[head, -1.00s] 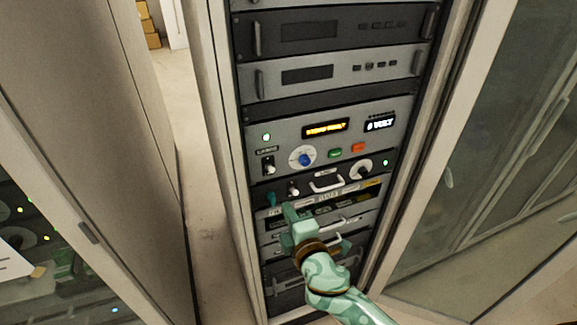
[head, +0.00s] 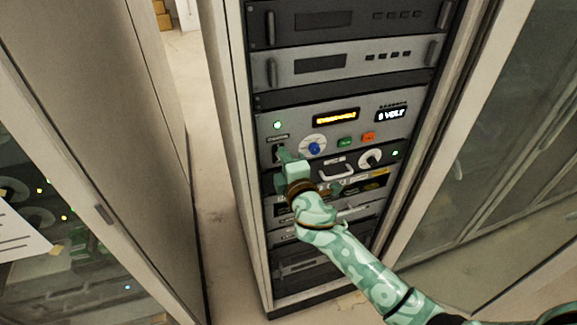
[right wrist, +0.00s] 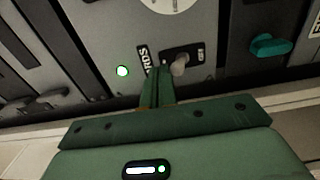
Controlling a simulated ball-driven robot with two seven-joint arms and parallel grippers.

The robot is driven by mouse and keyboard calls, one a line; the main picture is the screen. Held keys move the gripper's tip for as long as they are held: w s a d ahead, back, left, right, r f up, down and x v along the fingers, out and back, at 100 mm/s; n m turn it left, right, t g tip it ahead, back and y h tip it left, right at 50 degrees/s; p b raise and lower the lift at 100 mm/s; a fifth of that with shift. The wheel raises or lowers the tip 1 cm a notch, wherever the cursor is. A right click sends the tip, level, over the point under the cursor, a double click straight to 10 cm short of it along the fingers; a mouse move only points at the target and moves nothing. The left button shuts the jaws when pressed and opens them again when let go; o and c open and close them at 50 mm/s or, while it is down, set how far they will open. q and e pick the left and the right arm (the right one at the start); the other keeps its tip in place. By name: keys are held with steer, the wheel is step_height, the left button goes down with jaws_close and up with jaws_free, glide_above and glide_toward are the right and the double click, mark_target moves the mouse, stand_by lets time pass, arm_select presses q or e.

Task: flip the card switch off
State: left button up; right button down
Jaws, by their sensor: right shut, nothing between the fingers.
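The card switch (right wrist: 180,66) is a small toggle with a pale tip on a dark plate, in the right wrist view. Lettering ending in "RDS" is to its left and what looks like "OFF" to its right. Which way the lever is thrown is hard to tell. My right gripper (right wrist: 158,82) is shut and empty, its fingertips between the lettering and the lever, close beside the lever; contact cannot be told. In the head view my right gripper (head: 282,157) is at the panel's left side and mostly covers the switch. My left gripper is not in view.
A lit green lamp (head: 277,125) sits above the switch. A teal lever (right wrist: 270,45) shows in the wrist view. Open cabinet doors flank the rack.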

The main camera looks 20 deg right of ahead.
steer(key=shift+w, duration=0.3)
steer(key=shift+f, duration=0.15)
steer(key=s, duration=0.8)
steer(key=shift+d+p, duration=0.15)
steer(key=shift+p, duration=0.2)
stand_by(0.9)
